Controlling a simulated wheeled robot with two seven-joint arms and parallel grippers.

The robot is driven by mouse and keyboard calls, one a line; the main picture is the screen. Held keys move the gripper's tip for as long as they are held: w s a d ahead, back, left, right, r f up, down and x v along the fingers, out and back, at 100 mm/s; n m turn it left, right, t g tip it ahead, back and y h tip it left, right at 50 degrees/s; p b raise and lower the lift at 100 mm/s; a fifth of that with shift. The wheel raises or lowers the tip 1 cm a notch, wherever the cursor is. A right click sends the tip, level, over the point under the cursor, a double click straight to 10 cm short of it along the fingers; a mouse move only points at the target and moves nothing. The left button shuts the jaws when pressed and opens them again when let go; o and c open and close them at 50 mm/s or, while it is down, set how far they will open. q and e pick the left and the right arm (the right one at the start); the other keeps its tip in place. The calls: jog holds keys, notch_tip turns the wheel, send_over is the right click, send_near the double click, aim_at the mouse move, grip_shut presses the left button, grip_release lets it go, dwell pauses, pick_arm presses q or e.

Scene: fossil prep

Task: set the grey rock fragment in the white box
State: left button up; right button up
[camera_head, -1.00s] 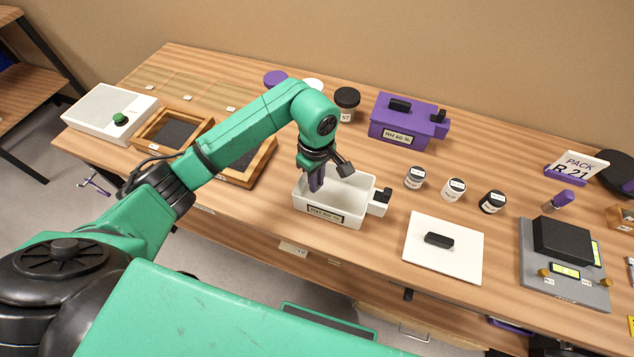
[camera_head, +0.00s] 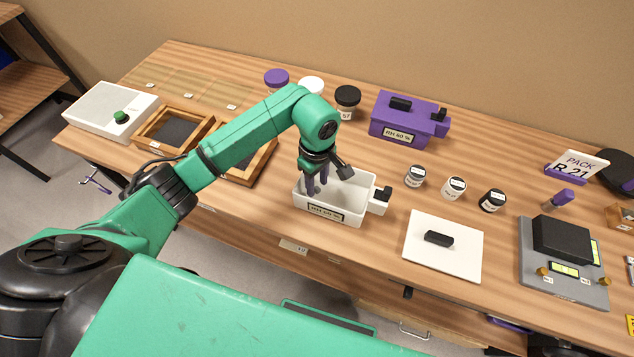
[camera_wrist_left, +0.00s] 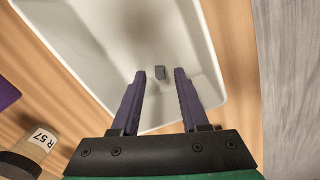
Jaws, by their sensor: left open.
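The white box (camera_head: 348,214) stands open-topped near the table's front edge, with a label on its front and a black-topped latch on its right side. My left gripper (camera_head: 318,188) is open and points down into the box. In the head view the fragment is hidden by the gripper and the box wall. My right gripper is not in view.
A purple box (camera_head: 398,122) stands behind the white box. Several small jars (camera_head: 454,188) stand to its right. A white board (camera_head: 444,258) with a black block lies at the front right. Wooden trays (camera_head: 172,130) lie to the left, under and beside my arm.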

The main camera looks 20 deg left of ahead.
aim_at(317, 188)
pick_arm(q)
notch_tip(317, 188, up, 11)
jog(key=b, duration=0.2)
jog(key=shift+r+b, duration=0.2)
jog(key=shift+b, duration=0.1)
